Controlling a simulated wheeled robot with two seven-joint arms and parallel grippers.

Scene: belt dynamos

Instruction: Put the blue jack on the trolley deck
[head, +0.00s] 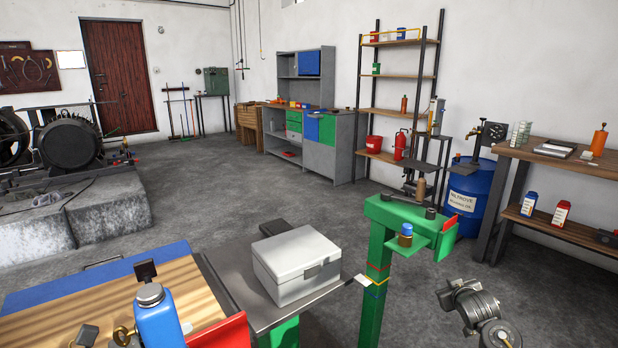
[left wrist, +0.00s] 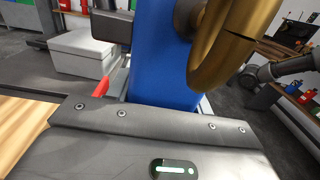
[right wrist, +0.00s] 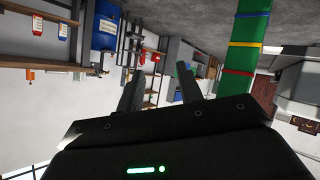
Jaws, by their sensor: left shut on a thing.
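The blue jack (head: 160,322) has a grey top and a brass ring beside it, and shows at the bottom left of the head view. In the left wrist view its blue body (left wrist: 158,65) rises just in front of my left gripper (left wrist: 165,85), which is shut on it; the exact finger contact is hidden. A grey metal deck (head: 222,278), probably the trolley deck, lies right of the jack and carries a closed pale box (head: 297,262). My right gripper (right wrist: 160,88) is open and empty, its two fingers apart; its arm shows at the lower right of the head view.
A wooden top (head: 60,308) with a blue edge lies under the jack area. A red panel (head: 222,332) stands beside the grey deck. A green post (head: 373,285) with a small shelf stands right of the box. Bare deck shows left of the box.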

